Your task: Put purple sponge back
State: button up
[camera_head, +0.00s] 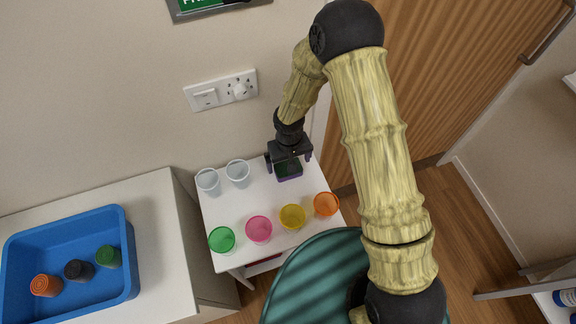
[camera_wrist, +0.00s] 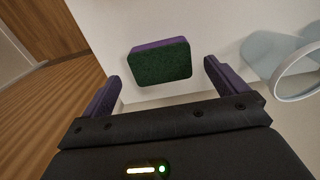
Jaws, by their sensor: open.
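The purple sponge (camera_head: 289,171) has a dark green top and purple sides. It lies on the small white table (camera_head: 248,202), near its far right corner in the head view. In the wrist view the sponge (camera_wrist: 160,62) lies flat on the white surface, ahead of the fingers. My gripper (camera_head: 288,166) is over the sponge in the head view. Its two purple-padded fingers show in the wrist view (camera_wrist: 160,80), spread wide with nothing between them that they touch. The exact height above the table is hard to tell.
Clear cups (camera_head: 238,172) stand left of the sponge. Green (camera_head: 221,239), pink (camera_head: 259,229), yellow (camera_head: 292,217) and orange (camera_head: 326,204) cups line the near side. A blue tray (camera_head: 128,268) on a white cabinet holds several small items. A wall socket (camera_head: 221,90) is behind.

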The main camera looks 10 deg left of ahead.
notch_tip(320, 180, up, 8)
dwell(1.0)
jog(key=s+d+r+m+t, duration=0.1)
jog(key=s+d+r+m, duration=0.1)
jog(key=d+r, duration=0.3)
jog(key=s+d+r+m, duration=0.2)
jog(key=d+r, duration=0.3)
jog(key=d, duration=0.7)
jog(key=s+d+r+m+t, duration=0.1)
jog(key=s+d+r+m, duration=0.1)
jog(key=d+r, duration=0.3)
jog(key=s+d, duration=0.1)
jog(key=d, duration=0.2)
jog(key=shift+d+t, duration=0.15)
jog(key=shift+t, duration=0.15)
